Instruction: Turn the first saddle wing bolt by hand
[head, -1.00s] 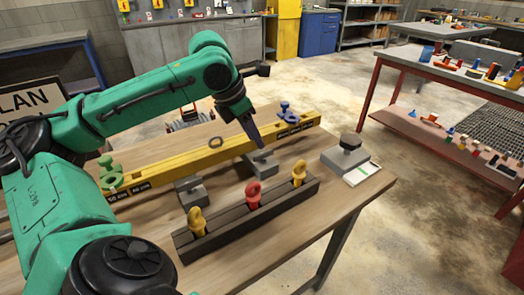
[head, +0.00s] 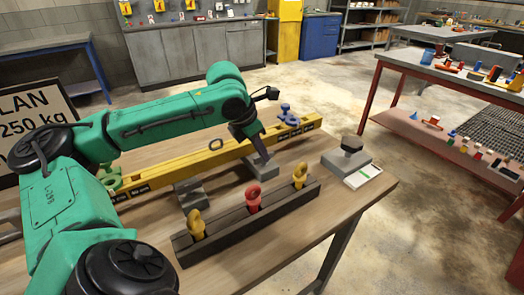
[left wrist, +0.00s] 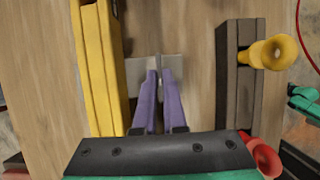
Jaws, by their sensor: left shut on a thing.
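Two grey saddle blocks stand on the bench between a yellow beam and a dark rack: one saddle (head: 267,173) farther back, the other saddle (head: 189,197) nearer. My left gripper (head: 264,157) is down at the farther saddle, its purple fingers pointing down. In the left wrist view the fingers (left wrist: 160,76) are nearly together over the grey saddle (left wrist: 172,66). They are shut on a small part at the saddle's top, where its wing bolt is; the fingers hide most of it. My right gripper is not in view.
The yellow beam (head: 185,162) lies behind the saddles, with a green shackle (head: 109,179) and a blue shackle (head: 288,115). The dark rack (head: 230,226) in front holds yellow and red eye bolts. A grey block with a black knob (head: 351,146) stands at right.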

